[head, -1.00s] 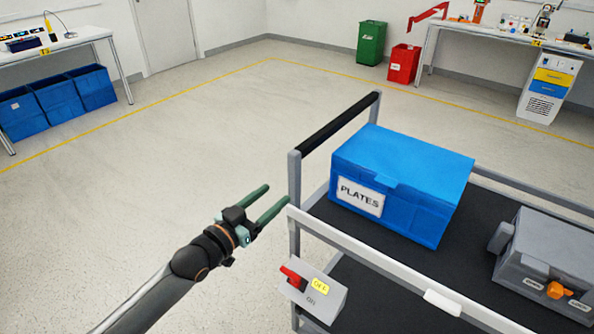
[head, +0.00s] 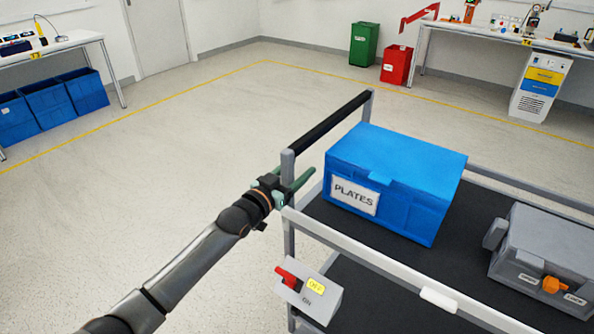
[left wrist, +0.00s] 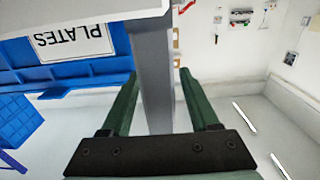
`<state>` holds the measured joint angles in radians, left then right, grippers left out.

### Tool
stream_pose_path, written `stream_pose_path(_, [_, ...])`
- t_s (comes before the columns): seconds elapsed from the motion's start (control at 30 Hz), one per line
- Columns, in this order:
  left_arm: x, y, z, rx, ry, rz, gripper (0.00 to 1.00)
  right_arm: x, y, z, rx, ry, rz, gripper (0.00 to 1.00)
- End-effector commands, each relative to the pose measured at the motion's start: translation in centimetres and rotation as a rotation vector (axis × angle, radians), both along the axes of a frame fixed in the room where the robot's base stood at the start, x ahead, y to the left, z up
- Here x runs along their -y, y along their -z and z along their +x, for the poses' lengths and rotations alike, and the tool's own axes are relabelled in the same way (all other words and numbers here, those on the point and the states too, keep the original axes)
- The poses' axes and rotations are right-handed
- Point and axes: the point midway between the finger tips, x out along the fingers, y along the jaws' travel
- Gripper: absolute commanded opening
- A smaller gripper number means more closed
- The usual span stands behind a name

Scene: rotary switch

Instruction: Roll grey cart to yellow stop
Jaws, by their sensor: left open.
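The grey cart (head: 386,256) stands at the right in the head view, with a black push bar (head: 332,122) across its far left end. My left gripper (head: 300,187) is open at the cart's near left corner post (head: 289,170). In the left wrist view the grey post (left wrist: 153,80) runs between the open green fingers (left wrist: 158,100), which are not closed on it. My right gripper is not in view. No yellow stop is clearly visible.
A blue PLATES box (head: 395,180) and a grey case (head: 545,260) ride on the cart's top. A yellow floor line (head: 190,87) crosses the open floor. Blue bins (head: 45,105) stand far left; green (head: 364,44) and red (head: 397,64) bins stand at the back.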

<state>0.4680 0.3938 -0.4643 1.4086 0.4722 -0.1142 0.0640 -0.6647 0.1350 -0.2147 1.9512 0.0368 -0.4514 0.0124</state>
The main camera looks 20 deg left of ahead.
Motion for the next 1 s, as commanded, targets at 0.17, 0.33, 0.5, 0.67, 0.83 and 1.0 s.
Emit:
stream_pose_path(0.17, [0.05, -0.05, 0.17, 0.001, 0.0, 0.0, 0.61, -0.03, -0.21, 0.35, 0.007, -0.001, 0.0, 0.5])
stream_pose_path(0.33, [0.05, -0.03, 0.15, 0.0, 0.0, 0.0, 0.56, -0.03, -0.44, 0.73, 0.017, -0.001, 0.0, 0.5])
stream_pose_path(0.5, [0.04, -0.02, 0.13, 0.0, 0.0, 0.0, 0.36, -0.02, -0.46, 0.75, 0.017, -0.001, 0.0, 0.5])
stream_pose_path(0.67, [0.03, -0.02, 0.13, 0.0, 0.0, 0.0, 0.18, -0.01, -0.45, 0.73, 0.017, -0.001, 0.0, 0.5])
stream_pose_path(0.83, [0.03, -0.01, 0.13, 0.0, 0.0, 0.0, 0.0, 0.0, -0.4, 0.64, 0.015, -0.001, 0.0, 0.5])
stream_pose_path(1.0, [0.02, 0.0, 0.12, 0.0, 0.0, 0.0, 0.0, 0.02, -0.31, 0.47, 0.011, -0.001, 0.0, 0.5])
